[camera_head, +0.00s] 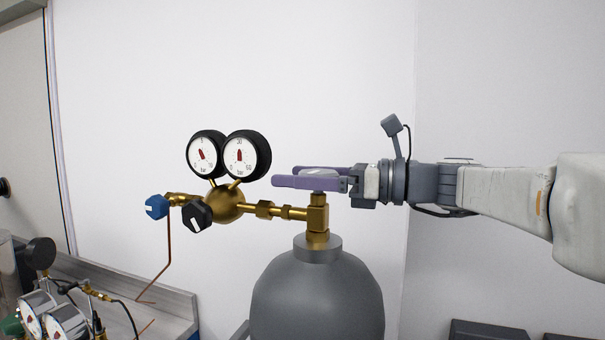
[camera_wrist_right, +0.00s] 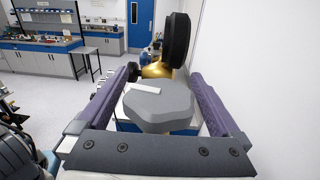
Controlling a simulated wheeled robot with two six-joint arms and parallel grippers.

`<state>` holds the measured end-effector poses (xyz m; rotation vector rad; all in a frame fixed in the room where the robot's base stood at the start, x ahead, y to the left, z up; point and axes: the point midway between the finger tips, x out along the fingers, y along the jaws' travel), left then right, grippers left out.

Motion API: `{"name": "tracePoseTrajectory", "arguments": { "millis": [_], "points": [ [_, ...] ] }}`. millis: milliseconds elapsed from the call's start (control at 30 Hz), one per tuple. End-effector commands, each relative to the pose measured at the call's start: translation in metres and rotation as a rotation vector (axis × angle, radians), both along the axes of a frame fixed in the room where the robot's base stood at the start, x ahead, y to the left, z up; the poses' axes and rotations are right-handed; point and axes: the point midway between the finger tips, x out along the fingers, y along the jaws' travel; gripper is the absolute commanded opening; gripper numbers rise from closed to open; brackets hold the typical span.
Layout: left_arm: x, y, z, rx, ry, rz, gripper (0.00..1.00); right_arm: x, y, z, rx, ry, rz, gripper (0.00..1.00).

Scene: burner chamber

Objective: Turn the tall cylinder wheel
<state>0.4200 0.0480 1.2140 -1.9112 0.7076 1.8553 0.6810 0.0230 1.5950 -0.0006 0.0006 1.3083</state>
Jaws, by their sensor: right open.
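The tall grey cylinder (camera_head: 317,295) stands upright with a brass valve (camera_head: 318,215) on its top. Its grey wheel (camera_head: 319,172) sits on the valve, partly hidden by the purple fingers in the head view. In the right wrist view the wheel (camera_wrist_right: 160,106) is a grey many-sided knob with a white mark, lying between the two fingers. My right gripper (camera_head: 298,175) comes in level from the right and is open around the wheel. In the right wrist view my right gripper (camera_wrist_right: 163,90) shows a gap between each finger and the wheel. My left gripper is not in view.
A brass regulator (camera_head: 228,207) with two black-rimmed gauges (camera_head: 247,156), a black knob (camera_head: 197,215) and a blue knob (camera_head: 157,207) extends left from the valve. A bench edge (camera_head: 130,280) and smaller gauges (camera_head: 66,322) are at lower left. White walls stand behind and at right.

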Motion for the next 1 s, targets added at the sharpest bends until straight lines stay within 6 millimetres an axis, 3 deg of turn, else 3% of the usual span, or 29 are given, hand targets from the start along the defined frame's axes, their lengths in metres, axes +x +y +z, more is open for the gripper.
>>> {"name": "tracePoseTrajectory", "arguments": {
  "millis": [67, 200, 267, 667, 1000],
  "points": [
    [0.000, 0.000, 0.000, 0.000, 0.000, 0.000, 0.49, 0.000, -0.001, 0.000, 0.000, 0.000, -0.001, 0.96],
    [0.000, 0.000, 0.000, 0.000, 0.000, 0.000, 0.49, 0.000, -0.001, 0.000, 0.000, 0.000, -0.001, 0.43],
    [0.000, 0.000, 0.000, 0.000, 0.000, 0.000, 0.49, 0.000, -0.001, 0.000, 0.000, 0.000, -0.002, 0.23],
    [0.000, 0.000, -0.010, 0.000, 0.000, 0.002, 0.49, 0.001, -0.002, -0.001, 0.001, -0.001, -0.085, 0.24],
    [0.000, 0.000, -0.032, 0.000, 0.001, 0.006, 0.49, 0.006, -0.004, -0.001, 0.004, -0.004, -0.354, 0.24]
  ]
}}
